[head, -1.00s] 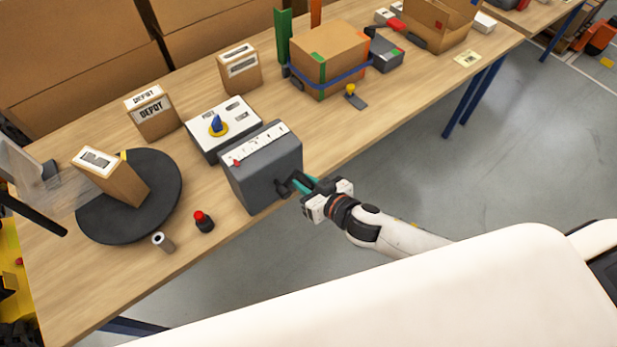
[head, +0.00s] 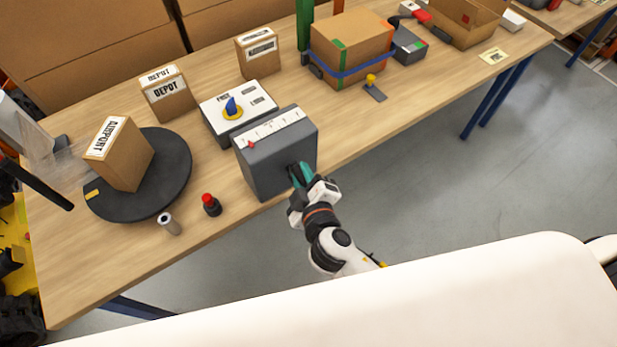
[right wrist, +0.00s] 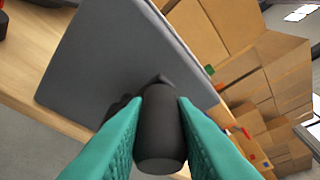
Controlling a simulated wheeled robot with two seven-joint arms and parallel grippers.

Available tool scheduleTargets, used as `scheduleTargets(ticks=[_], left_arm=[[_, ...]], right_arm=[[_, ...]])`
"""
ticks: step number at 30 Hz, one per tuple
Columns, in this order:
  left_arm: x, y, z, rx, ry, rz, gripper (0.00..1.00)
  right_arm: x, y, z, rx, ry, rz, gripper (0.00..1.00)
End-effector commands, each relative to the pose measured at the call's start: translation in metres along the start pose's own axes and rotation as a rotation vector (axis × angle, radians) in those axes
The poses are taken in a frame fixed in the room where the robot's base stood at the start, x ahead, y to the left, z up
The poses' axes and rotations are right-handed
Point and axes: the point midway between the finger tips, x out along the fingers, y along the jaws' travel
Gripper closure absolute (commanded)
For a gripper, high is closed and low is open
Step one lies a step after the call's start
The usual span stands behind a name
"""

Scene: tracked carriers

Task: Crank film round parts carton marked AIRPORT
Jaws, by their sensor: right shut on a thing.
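The carton marked AIRPORT (head: 126,160) stands on a black round turntable (head: 165,190) at the left of the bench. Clear film (head: 62,165) stretches to the carton from the left. A grey box (head: 275,152) with a white scale and a red pointer on top stands right of the turntable. My right gripper (head: 298,172) is at the front side of this box. In the right wrist view its teal fingers are shut on a dark crank handle (right wrist: 160,125). My left gripper is not in view.
A DEPOT carton (head: 168,100), a white panel with a blue knob (head: 232,107) and another carton (head: 258,54) stand behind. A red-topped button (head: 211,204) and a small roll (head: 169,224) lie near the front edge. A blue-strapped carton (head: 348,52) stands farther right.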

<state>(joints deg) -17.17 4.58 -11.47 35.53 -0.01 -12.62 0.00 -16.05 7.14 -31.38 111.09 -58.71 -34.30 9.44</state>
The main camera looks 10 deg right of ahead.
Motion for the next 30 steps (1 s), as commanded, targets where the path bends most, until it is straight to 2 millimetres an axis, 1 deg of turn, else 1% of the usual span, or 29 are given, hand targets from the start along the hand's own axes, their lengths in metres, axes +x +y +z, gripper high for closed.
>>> scheduleTargets(ticks=[1, 18, 30], left_arm=[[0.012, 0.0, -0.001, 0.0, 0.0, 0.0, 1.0], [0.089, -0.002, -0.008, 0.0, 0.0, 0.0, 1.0], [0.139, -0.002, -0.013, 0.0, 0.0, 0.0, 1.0]], right_arm=[[0.001, 0.007, -0.001, -0.036, -0.001, -0.018, 1.0], [-0.004, 0.035, 0.01, -0.54, -0.004, -0.224, 1.0], [-0.004, 0.055, 0.01, -0.888, -0.004, -0.368, 1.0]])
